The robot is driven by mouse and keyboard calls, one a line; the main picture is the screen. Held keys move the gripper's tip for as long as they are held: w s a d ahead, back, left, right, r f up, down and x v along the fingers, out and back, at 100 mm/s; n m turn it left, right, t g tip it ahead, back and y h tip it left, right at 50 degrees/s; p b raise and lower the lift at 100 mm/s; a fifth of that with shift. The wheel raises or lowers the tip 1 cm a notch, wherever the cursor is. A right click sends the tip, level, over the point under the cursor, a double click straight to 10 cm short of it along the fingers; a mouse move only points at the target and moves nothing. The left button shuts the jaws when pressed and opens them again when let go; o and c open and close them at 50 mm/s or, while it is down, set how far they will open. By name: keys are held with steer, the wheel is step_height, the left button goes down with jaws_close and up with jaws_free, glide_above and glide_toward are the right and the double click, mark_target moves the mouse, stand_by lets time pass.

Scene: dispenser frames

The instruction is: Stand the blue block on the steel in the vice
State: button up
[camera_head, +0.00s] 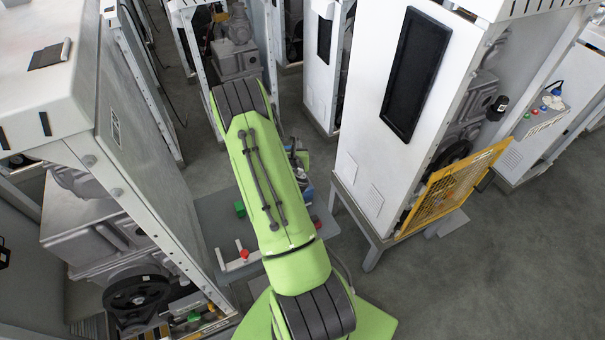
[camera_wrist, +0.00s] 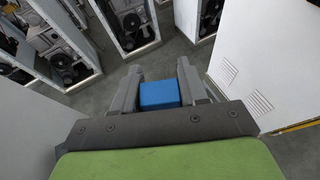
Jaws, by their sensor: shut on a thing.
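The blue block (camera_wrist: 159,95) sits between the two grey fingers of my gripper (camera_wrist: 160,80) in the wrist view. My gripper is shut on it, and the block's lower side is cut off by my gripper's dark body. In the head view my green arm covers much of the grey table (camera_head: 207,208), and I cannot make out my gripper there. A partly hidden grey and blue thing (camera_head: 305,185) shows just right of my arm; I cannot tell whether it is the vice. The steel is not clearly visible.
A green block (camera_head: 240,209) lies on the table left of my arm, with a red-topped thing (camera_head: 244,253) in front. White machine cabinets (camera_head: 370,120) stand close on the right and others (camera_head: 140,150) on the left. A yellow mesh guard (camera_head: 455,185) juts out at right.

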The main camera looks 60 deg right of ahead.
steer(key=f+b, duration=1)
steer(key=f, duration=0.1)
steer(key=shift+s+d+b, duration=0.1)
steer(key=shift+s+b, duration=0.2)
steer(key=shift+b, duration=0.1)
steer(key=shift+r, duration=0.3)
steer(key=shift+f, duration=0.25)
steer(key=o, duration=1.1)
steer(key=shift+r, duration=0.1)
steer(key=shift+c, duration=0.2)
steer(key=shift+r, duration=0.15)
